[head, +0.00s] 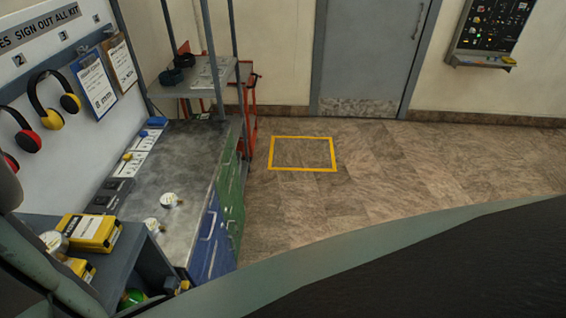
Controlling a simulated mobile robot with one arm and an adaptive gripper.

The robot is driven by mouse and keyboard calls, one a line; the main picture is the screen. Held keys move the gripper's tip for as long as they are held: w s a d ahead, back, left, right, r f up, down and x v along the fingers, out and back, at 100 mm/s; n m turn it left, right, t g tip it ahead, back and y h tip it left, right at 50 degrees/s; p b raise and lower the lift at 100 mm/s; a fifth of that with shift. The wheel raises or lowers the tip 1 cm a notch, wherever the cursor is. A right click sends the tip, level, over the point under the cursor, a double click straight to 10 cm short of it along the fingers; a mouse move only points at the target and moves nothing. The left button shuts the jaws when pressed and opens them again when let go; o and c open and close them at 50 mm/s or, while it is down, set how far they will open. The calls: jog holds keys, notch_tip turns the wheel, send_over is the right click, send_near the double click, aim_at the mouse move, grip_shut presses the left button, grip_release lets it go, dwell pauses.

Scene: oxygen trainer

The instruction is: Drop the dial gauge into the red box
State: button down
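A round white-faced dial gauge (169,200) with a brass fitting lies on the grey workbench. A second similar gauge (152,225) lies just nearer on the same bench. A third gauge (54,242) is on the lower shelf unit at the near left, beside yellow boxes. I cannot tell which gauge the task means. I see no clear red box; a red frame or cart (249,115) stands behind the bench, partly hidden by it. My gripper is not in view.
The workbench (185,155) has blue and green drawer fronts. Yellow boxes (88,232) sit on the near shelf unit. Ear defenders (50,118) and clipboards (96,82) hang on the left board. Open floor with a yellow-taped rectangle (303,138) lies before a grey door (368,55).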

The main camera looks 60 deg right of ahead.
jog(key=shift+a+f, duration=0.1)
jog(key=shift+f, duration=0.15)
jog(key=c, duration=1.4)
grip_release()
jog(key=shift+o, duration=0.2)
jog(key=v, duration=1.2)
